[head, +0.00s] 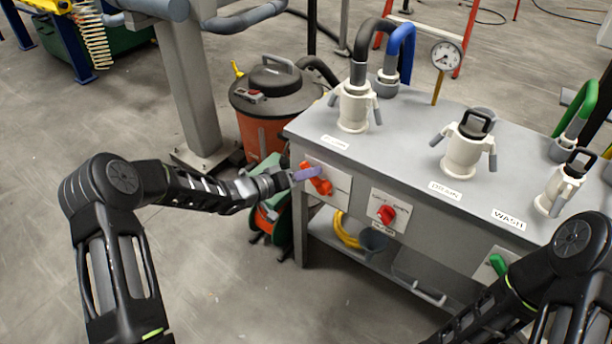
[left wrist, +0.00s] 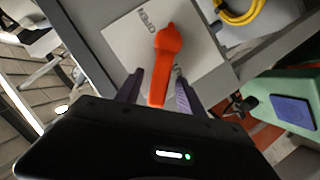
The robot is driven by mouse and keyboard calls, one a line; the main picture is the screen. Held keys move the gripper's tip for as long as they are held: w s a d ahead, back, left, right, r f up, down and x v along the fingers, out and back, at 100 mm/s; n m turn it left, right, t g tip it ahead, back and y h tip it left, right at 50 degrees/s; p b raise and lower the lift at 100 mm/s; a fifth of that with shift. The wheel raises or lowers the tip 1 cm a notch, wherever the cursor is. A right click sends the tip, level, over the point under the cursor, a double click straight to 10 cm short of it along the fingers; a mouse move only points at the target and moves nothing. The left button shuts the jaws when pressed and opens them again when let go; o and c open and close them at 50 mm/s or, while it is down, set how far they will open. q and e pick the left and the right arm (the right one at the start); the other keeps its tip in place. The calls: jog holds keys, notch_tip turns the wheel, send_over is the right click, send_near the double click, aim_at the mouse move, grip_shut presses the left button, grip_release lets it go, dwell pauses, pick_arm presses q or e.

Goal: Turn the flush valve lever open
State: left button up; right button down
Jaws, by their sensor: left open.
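An orange lever (head: 322,187) sits on a white plate on the front of the grey bench, near its left end. In the left wrist view the lever (left wrist: 168,62) reaches down between the two fingers of my left gripper (left wrist: 158,95). The fingers stand apart, one on each side of it, with no clear grip on it. In the head view my left gripper (head: 306,174) is at the lever and partly covers it. The plate's lettering is too small to read surely there. My right arm shows at lower right; its gripper is out of view.
A red knob (head: 386,214) and a green lever (head: 498,265) sit further right on the bench front. White hose couplings (head: 462,150) stand on the bench top (head: 400,150). An orange vacuum (head: 262,130) stands behind my left gripper. The floor in front is clear.

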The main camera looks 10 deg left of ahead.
pick_arm(q)
jog(key=shift+c, duration=0.2)
grip_shut()
dwell(0.3)
dwell(1.0)
